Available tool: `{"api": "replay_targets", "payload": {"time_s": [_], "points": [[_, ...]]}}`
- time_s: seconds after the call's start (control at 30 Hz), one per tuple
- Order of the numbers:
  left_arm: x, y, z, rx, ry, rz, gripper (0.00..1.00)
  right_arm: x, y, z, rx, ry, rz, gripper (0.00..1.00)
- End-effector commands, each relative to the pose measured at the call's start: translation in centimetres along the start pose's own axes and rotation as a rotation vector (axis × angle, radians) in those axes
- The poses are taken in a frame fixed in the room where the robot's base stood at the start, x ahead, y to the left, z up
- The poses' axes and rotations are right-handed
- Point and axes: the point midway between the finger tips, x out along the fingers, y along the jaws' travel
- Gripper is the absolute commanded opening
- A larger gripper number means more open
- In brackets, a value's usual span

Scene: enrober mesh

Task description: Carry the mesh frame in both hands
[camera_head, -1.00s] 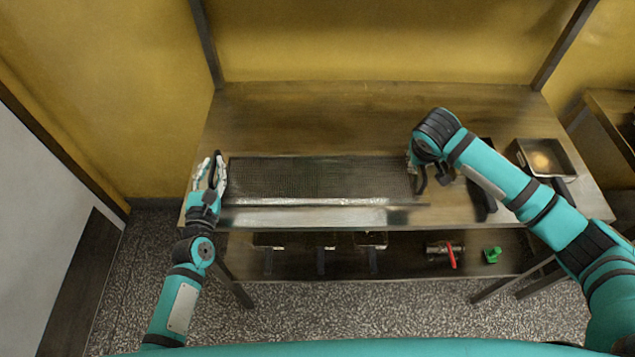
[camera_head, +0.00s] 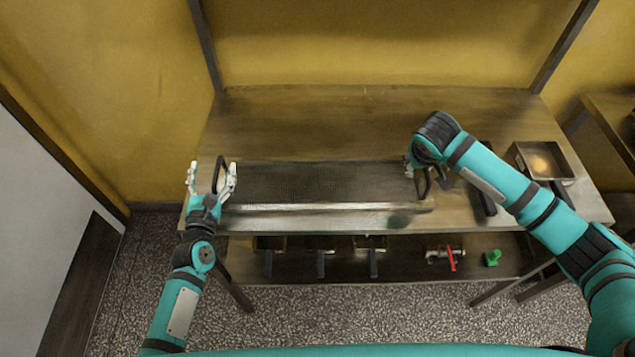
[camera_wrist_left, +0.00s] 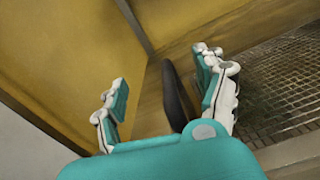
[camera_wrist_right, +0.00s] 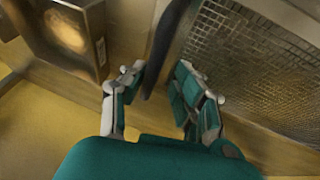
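The mesh frame (camera_head: 320,183), a long dark wire mesh with a pale metal front rail, lies across the table. A dark upright handle (camera_head: 218,174) stands at its left end; another handle (camera_head: 427,184) is at its right end. My left gripper (camera_head: 212,178) is open, with the left handle between its fingers; the left wrist view shows gaps either side of this handle (camera_wrist_left: 175,95). My right gripper (camera_wrist_right: 155,95) is open in the right wrist view, its fingers either side of the right handle (camera_wrist_right: 160,50). In the head view my right forearm partly hides it.
The table (camera_head: 360,120) is clear behind the mesh. A metal pan (camera_head: 545,160) and a dark bar (camera_head: 486,195) lie at the right. The lower shelf holds several dark-handled items, a red-handled metal part (camera_head: 447,255) and a green object (camera_head: 492,257).

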Motion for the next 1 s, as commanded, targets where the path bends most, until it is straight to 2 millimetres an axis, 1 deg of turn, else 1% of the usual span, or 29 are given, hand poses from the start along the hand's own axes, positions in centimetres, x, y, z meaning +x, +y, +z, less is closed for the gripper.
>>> {"api": "replay_targets", "payload": {"time_s": [0.07, 0.17, 0.4, 0.5, 0.6, 0.7, 0.8, 1.0], "points": [[-0.5, 0.0, -0.1, 0.000, 0.001, 0.000, 0.73, 0.0, 0.0, 0.0, 0.000, 0.000, -0.001, 0.29], [-1.8, 0.0, -0.1, 0.000, 0.002, 0.000, 0.73, 0.0, 0.0, 0.0, 0.000, 0.000, -0.001, 0.29], [-7.0, 0.1, -0.1, 0.000, 0.003, 0.000, 0.73, 0.0, 0.0, 0.0, 0.000, 0.000, 0.000, 0.29], [-8.9, 0.1, -0.2, 0.001, 0.003, -0.001, 0.73, 0.0, 0.0, 0.0, 0.000, 0.000, 0.000, 0.29], [-10.4, 0.1, -0.1, 0.001, 0.002, -0.001, 0.73, 0.0, 0.0, 0.0, 0.000, 0.000, 0.000, 0.29], [-11.4, 0.1, 0.0, 0.000, -0.001, 0.001, 0.73, 0.0, 0.0, 0.0, 0.000, 0.000, 0.000, 0.29], [-11.9, 0.1, -0.1, -0.001, 0.000, 0.001, 0.73, 0.0, 0.0, 0.0, 0.000, 0.000, 0.000, 0.29], [-12.0, 0.1, 0.0, -0.001, -0.001, 0.002, 0.73, 0.0, 0.0, 0.0, 0.000, 0.000, 0.000, 0.29]]}}
